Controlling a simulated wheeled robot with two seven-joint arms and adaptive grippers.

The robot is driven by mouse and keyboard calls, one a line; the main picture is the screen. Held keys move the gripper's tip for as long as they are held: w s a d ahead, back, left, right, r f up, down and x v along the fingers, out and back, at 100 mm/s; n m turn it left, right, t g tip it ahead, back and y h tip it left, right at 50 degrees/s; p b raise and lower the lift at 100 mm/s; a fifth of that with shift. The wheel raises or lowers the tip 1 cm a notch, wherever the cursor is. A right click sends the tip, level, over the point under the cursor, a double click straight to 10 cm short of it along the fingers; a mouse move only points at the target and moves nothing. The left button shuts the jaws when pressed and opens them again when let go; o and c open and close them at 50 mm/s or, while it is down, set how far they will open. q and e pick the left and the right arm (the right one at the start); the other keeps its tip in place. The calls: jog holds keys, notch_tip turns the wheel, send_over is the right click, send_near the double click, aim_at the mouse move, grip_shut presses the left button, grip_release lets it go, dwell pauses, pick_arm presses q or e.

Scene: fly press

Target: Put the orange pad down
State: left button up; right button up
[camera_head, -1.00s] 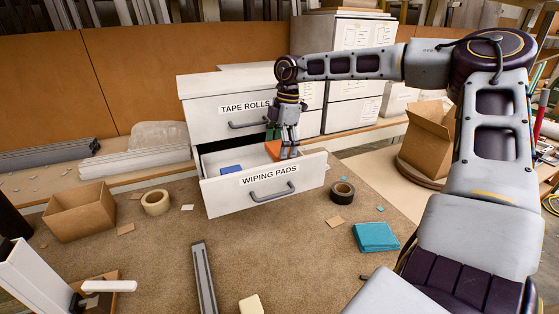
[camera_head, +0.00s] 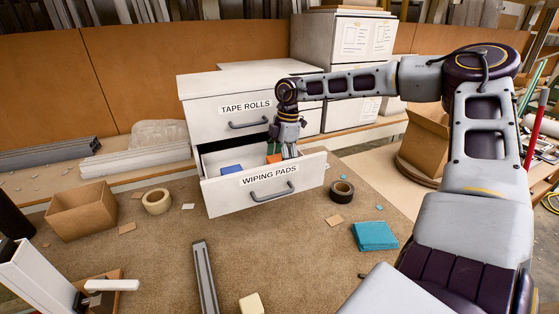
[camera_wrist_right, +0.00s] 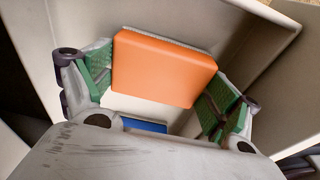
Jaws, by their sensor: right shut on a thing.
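The orange pad (camera_wrist_right: 165,68) is between the green-lined fingers of my right gripper (camera_wrist_right: 160,90) in the right wrist view. My right gripper is shut on it. In the head view the gripper (camera_head: 283,155) reaches down into the open lower drawer (camera_head: 262,184), labelled WIPING PADS, and only a small part of the orange pad (camera_head: 273,158) shows. I cannot tell whether the pad touches the drawer floor. A blue pad (camera_head: 231,169) lies in the drawer to the left; part of it shows in the right wrist view (camera_wrist_right: 144,125). My left gripper is not in view.
The closed upper drawer (camera_head: 232,115), labelled TAPE ROLLS, is just above. On the bench are a teal cloth (camera_head: 375,236), a dark tape roll (camera_head: 341,191), a beige tape roll (camera_head: 156,201) and an open cardboard box (camera_head: 82,210). Stacked cabinets (camera_head: 345,45) stand behind.

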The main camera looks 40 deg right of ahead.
jog(key=shift+w+a+f, duration=0.1)
jog(key=shift+a+f, duration=0.1)
jog(key=shift+f, duration=0.05)
jog(key=o, duration=0.7)
jog(key=shift+f, duration=0.1)
dwell(0.4)
